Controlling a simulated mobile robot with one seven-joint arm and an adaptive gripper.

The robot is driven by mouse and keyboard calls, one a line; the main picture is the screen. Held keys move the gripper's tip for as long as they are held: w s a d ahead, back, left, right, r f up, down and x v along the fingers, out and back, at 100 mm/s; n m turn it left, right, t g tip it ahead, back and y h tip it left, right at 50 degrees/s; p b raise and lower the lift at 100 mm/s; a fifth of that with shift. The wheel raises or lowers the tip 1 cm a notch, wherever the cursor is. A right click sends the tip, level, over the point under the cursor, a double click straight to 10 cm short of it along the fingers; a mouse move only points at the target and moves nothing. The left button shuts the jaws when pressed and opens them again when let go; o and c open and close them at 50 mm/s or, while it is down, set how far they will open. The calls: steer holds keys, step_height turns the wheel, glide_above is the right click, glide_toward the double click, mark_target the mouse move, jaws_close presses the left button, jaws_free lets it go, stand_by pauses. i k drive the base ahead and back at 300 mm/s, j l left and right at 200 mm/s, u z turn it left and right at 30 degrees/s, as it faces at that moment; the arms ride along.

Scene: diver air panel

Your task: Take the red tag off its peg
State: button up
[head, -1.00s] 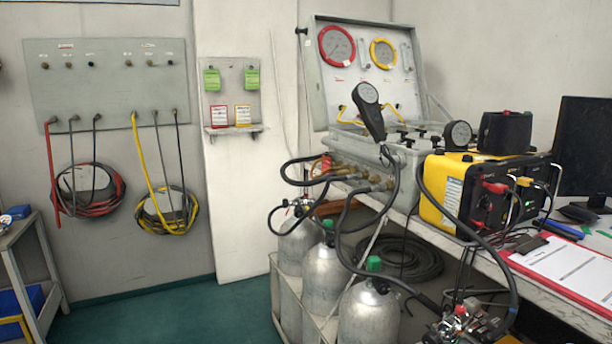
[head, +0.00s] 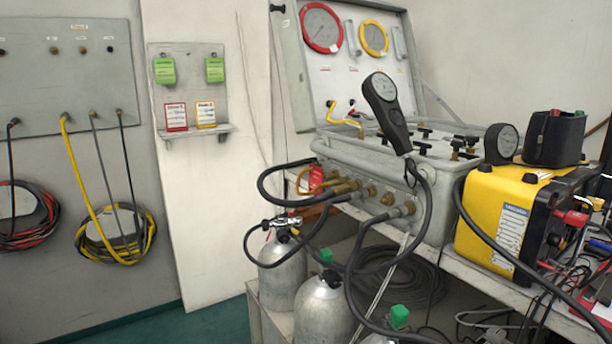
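A card with a red border (head: 176,117) stands beside a yellow-bordered card (head: 206,114) at the small shelf on the wall board, upper left in the head view. Two green tags (head: 164,71) and (head: 215,70) hang above them on the board's pegs. A small red thing (head: 316,180) shows among the brass fittings on the front of the grey air panel (head: 340,155), partly hidden by hoses; I cannot tell whether it is a tag on a peg. My gripper is not in view.
Gas cylinders (head: 322,308) stand below the panel bench, with black hoses looping in front. A handheld gauge (head: 384,100) stands up at the panel's front. A yellow unit (head: 495,220) sits to the right. Coiled hoses hang on the left wall. Green floor is clear at lower left.

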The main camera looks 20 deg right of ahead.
mark_target(316, 175)
steer(key=i, duration=0.95)
steer(key=i+j+z, duration=0.15)
steer(key=i+z, duration=0.2)
steer(key=i, duration=0.4)
